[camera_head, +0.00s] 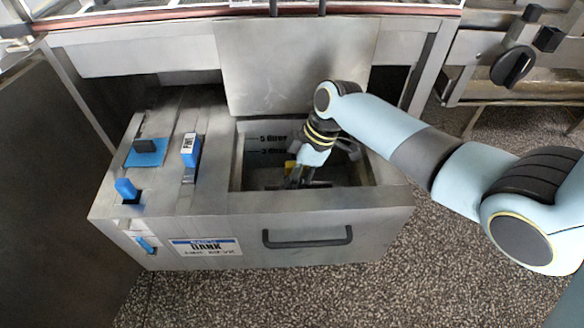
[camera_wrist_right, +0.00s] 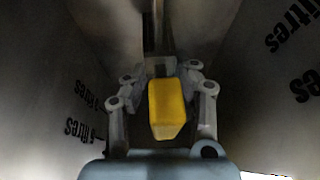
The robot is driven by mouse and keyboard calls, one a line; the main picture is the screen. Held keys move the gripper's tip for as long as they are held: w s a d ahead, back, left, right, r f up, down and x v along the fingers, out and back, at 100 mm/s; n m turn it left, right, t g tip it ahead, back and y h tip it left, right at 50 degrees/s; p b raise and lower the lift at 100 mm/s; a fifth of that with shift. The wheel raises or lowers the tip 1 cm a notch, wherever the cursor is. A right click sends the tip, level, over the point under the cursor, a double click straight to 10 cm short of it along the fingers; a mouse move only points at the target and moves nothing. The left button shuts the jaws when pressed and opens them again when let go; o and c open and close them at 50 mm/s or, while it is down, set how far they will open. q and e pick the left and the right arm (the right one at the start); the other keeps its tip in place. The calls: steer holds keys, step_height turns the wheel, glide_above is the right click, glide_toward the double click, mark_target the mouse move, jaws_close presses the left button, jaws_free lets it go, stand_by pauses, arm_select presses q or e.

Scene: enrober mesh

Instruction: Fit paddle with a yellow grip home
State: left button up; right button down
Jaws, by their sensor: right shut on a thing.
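The paddle's yellow grip (camera_wrist_right: 167,108) shows between the fingers of my right gripper (camera_wrist_right: 160,88) in the right wrist view. The right gripper is shut on the paddle. In the head view this gripper (camera_head: 302,176) reaches down into the open tank (camera_head: 240,185) of the steel unit, and a bit of the yellow grip (camera_head: 290,167) shows beside it. A dark upright shaft or slot is seen beyond the grip in the wrist view; the paddle's lower end is hidden. My left gripper is not in view.
The tank walls, marked in litres, stand close around the gripper. An upright steel panel (camera_head: 265,65) rises behind the tank. A black handle (camera_head: 307,238) is on the front face.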

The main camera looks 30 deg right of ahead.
steer(key=shift+f, duration=0.1)
steer(key=c, duration=1)
jaws_free()
